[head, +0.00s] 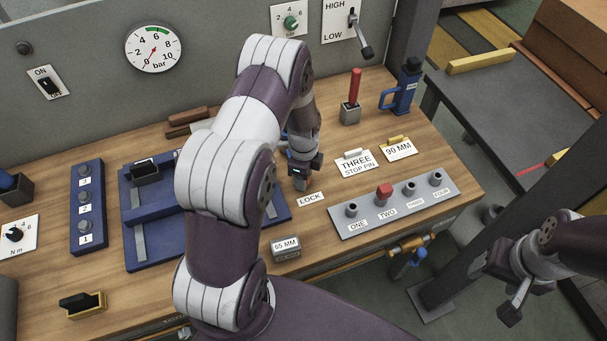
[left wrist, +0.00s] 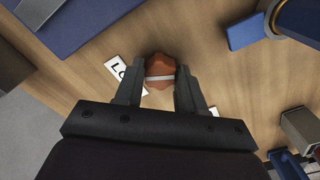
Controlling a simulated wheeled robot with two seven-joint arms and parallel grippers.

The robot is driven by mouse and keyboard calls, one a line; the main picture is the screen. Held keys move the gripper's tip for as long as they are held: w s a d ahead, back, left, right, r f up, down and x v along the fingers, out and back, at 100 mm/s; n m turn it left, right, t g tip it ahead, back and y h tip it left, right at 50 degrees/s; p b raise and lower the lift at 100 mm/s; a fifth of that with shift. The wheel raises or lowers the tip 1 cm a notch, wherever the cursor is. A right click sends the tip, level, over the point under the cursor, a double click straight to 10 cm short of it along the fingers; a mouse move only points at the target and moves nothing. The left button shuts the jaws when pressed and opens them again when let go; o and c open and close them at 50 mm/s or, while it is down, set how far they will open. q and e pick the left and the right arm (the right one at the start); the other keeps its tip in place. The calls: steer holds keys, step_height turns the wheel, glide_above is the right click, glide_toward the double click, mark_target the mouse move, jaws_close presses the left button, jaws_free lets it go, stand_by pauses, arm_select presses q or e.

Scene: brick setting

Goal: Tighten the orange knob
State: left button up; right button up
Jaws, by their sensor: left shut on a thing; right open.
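The orange knob (left wrist: 160,68) shows in the left wrist view, with a pale stripe across its top. It sits at the bench top beside the LOCK label (head: 311,199). My left gripper (left wrist: 160,84) is shut on the knob, one finger on each side. In the head view my left gripper (head: 303,183) points down at the knob, which is mostly hidden behind the fingers. My right gripper (head: 497,286) is open and empty, off the bench at the lower right.
A blue fixture (head: 137,251) lies left of my left gripper, partly hidden by my arm. A grey panel (head: 453,193) with several posts is to the right. A 65 MM block (head: 286,246) is near the front edge. A red-handled lever (head: 355,88) stands behind.

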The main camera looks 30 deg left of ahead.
arm_select(q)
steer(key=shift+w+r+m, duration=0.15)
steer(key=shift+m, duration=0.15)
steer(key=o, duration=0.8)
steer(key=shift+o, duration=1.3)
steer(key=shift+r, duration=0.35)
step_height(320, 180, up, 12)
steer(key=b, duration=0.1)
steer(key=shift+b, duration=0.4)
